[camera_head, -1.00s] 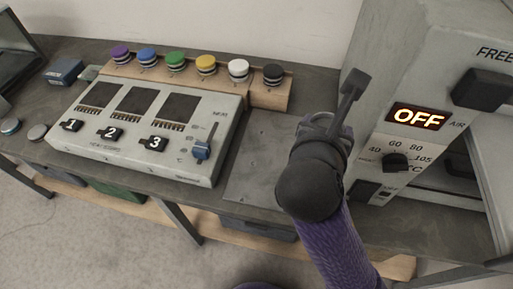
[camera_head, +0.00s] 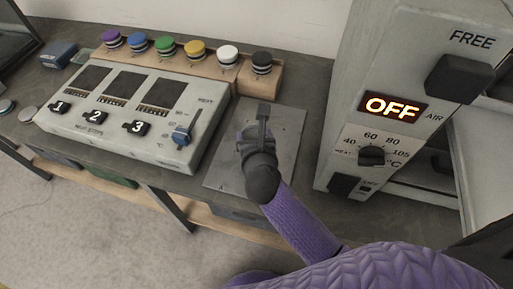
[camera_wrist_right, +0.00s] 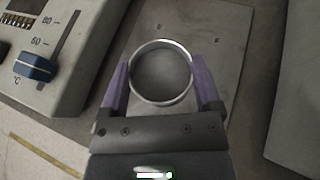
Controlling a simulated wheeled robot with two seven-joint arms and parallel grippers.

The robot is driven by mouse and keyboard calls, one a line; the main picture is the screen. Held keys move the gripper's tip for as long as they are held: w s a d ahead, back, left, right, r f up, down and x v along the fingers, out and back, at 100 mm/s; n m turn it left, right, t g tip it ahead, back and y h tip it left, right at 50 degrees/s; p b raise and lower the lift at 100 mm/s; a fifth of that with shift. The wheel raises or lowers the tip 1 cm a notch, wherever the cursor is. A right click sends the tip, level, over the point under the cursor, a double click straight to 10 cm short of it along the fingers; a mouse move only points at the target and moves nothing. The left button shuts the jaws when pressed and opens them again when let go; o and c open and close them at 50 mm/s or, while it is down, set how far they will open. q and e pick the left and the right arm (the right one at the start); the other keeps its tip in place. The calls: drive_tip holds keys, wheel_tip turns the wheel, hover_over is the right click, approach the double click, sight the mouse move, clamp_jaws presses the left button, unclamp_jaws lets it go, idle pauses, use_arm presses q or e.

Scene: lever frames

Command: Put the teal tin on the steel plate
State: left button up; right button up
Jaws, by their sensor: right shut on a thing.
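The steel plate (camera_head: 283,127) lies flat on the bench between the lever console and the oven-like machine; it also shows in the wrist view (camera_wrist_right: 222,22). My right gripper (camera_head: 250,132) is over the plate. In the wrist view, its two purple fingers (camera_wrist_right: 161,84) are shut on the sides of a round tin (camera_wrist_right: 161,43) with a bright metal rim and grey inside. Its outer colour is hidden, so I cannot tell whether it is teal. I cannot tell whether it touches the plate. My left gripper is not in view.
The console (camera_head: 125,115) with numbered levers stands left of the plate. A wooden rack (camera_head: 262,82) with several coloured knobs is behind. The machine (camera_head: 345,110) reading OFF stands right.

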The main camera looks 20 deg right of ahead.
wheel_tip(320, 180, down, 7)
drive_tip(key=b, duration=0.3)
drive_tip(key=shift+b, duration=0.4)
drive_tip(key=shift+f, duration=0.35)
drive_tip(key=shift+r, duration=0.25)
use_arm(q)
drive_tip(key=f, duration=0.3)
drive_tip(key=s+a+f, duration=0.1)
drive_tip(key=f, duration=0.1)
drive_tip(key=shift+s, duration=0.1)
use_arm(e)
drive_tip(key=shift+f, duration=0.1)
drive_tip(key=o, duration=1.1)
drive_tip(key=p+v, duration=0.4)
drive_tip(key=v, duration=0.7)
drive_tip(key=shift+w+r, duration=0.1)
drive_tip(key=shift+r, duration=0.1)
drive_tip(key=shift+s+a+r, duration=0.15)
drive_tip(key=shift+s, duration=0.35)
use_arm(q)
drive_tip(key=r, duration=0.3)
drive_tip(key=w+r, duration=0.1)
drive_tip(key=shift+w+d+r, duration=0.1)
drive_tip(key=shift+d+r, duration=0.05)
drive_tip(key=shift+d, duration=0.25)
